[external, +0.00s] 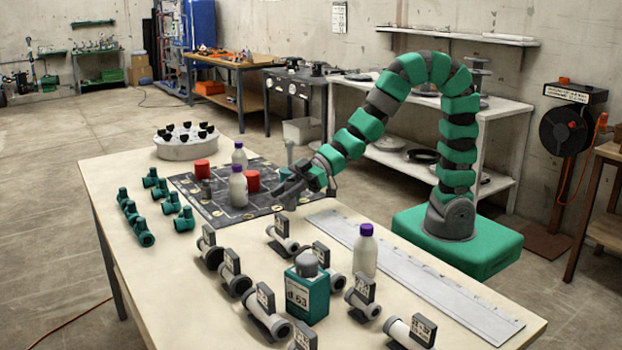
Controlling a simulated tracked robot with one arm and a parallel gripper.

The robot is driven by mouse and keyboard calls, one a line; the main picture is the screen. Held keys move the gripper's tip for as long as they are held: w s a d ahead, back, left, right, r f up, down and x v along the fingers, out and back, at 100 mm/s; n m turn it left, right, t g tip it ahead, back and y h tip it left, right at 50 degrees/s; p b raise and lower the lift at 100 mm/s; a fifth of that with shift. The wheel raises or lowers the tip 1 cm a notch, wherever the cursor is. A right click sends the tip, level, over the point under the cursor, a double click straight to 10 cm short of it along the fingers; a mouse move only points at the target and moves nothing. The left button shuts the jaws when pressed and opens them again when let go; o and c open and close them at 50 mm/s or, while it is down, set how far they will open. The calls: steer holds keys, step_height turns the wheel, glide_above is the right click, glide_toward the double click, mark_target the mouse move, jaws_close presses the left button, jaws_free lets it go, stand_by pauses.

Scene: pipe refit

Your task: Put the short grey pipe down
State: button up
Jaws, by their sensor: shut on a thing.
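My gripper (281,194) is low over the right part of the dark mat (225,215), with its jaws shut. It holds a small grey piece that looks like the short grey pipe (287,203). The fingers hide much of this piece, and I cannot tell whether it touches the mat.
Red cylinders (252,181) and white bottles (238,188) stand on or beside the mat. Green fittings (138,229) lie at left. Pipe pieces with dark blocks (265,309), a green container (306,291) and a purple-capped bottle (365,252) are in front. A flat strip (420,275) lies at right.

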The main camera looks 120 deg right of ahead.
steer(key=w+d+p, duration=0.1)
steer(key=w, duration=0.3)
steer(key=w+d+p, duration=0.1)
steer(key=w, duration=0.3)
steer(key=w+d+f+p, duration=0.1)
steer(key=w, duration=0.3)
steer(key=shift+w+d+f, duration=0.1)
steer(key=shift+w+d, duration=0.05)
steer(key=shift+w, duration=0.15)
step_height(320, 180, down, 4)
steer(key=shift+w+r+b, duration=0.1)
steer(key=shift+b, duration=0.6)
steer(key=shift+r, duration=0.1)
steer(key=o, duration=1)
steer(key=shift+c, duration=0.2)
